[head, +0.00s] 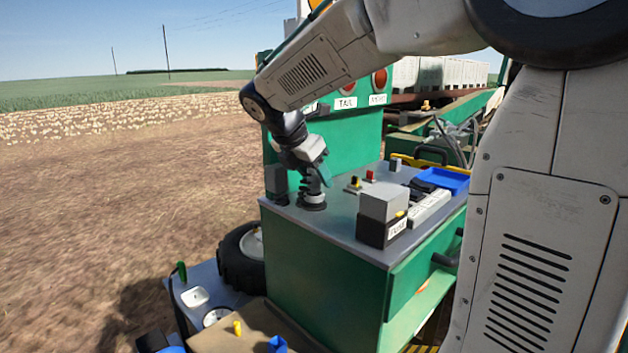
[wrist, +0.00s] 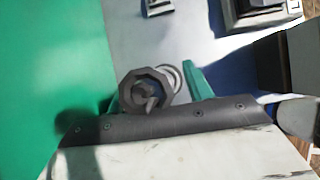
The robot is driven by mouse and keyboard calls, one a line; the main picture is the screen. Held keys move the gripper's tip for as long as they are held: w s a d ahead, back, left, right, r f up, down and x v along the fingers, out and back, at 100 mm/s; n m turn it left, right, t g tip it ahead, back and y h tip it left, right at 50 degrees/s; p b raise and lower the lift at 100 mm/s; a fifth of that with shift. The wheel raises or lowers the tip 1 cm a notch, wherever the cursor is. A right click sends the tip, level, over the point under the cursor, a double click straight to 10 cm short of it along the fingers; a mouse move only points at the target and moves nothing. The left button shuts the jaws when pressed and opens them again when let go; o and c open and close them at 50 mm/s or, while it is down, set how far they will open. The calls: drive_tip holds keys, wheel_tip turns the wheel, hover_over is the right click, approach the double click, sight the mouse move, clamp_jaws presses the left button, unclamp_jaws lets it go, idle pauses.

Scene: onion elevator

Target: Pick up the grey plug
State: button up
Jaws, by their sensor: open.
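A dark grey plug-like piece with an eight-sided top (wrist: 143,90) shows in the wrist view, with a pale round ring (wrist: 172,76) just behind it. In the head view, the dark grey piece (head: 311,197) stands on the near left part of the grey bench top, directly under my gripper (head: 314,180). My gripper (wrist: 157,88) is open, its green fingers on either side of the piece in the wrist view. I cannot tell whether either finger touches it. The gripper body hides the lower part of the piece in the wrist view.
The grey bench top (head: 345,225) sits on a green cabinet. A dark block (head: 276,182) stands close left of my gripper. A grey box labelled TARE (head: 384,207), a button box (head: 353,186) and a blue tray (head: 446,179) lie to the right. A green panel rises behind.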

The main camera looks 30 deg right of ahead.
clamp_jaws()
drive_tip(key=shift+r, duration=0.5)
drive_tip(key=v, duration=0.2)
drive_tip(key=shift+r, duration=0.45)
drive_tip(key=s+a, duration=0.3)
drive_tip(key=a, duration=1.3)
drive_tip(key=shift+s+a, duration=0.15)
drive_tip(key=shift+a, duration=0.2)
